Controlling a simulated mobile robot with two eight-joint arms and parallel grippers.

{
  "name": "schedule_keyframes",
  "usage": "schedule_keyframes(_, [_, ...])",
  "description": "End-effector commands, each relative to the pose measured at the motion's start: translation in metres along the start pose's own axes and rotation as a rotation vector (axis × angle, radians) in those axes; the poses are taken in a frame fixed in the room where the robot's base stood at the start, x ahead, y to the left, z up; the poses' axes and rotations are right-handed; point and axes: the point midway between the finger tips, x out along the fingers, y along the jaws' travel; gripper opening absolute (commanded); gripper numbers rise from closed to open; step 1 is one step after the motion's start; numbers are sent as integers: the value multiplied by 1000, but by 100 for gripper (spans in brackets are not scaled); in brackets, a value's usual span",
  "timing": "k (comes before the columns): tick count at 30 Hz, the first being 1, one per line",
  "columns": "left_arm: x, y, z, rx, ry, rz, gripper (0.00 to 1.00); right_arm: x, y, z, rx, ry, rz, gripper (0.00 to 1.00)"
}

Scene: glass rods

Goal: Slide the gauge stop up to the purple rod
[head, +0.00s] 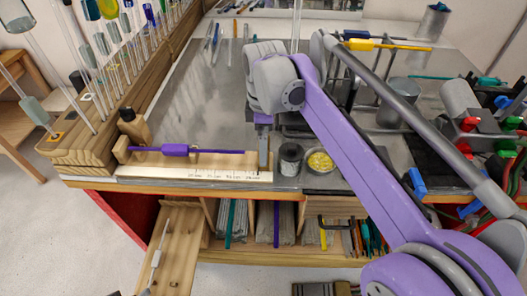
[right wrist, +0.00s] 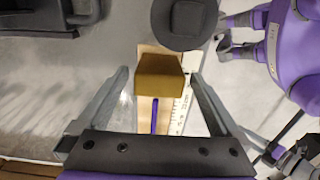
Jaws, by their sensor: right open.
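The purple rod (head: 215,151) lies along the wooden length gauge (head: 150,159), with its thicker purple part toward the left. It also shows in the right wrist view (right wrist: 154,116), running up to the brass-coloured gauge stop (right wrist: 160,77). I cannot tell whether rod and stop touch. My right gripper (right wrist: 159,84) is open, with one finger on each side of the stop and visible space beside both. In the head view my right gripper (head: 263,143) is lowered at the gauge's right end and hides the stop there. My left gripper is not in view.
A dark jar (head: 291,157) and a bowl of yellow bits (head: 320,161) stand close right of the gauge. A wooden rack of glass rods (head: 80,150) is at the left. Burner hardware (head: 470,120) stands at the right. The metal tabletop behind the gauge (head: 190,105) is clear.

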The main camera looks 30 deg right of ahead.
Motion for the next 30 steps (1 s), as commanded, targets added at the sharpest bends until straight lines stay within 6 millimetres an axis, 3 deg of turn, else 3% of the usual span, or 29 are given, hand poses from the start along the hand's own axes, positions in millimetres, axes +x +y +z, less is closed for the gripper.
schedule_keyframes(6, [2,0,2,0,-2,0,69,28,0,0,0,0,0,100])
schedule_keyframes(18, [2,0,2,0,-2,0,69,35,0,0,0,0,0,98])
schedule_keyframes(30, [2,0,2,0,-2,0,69,34,0,0,0,0,0,26])
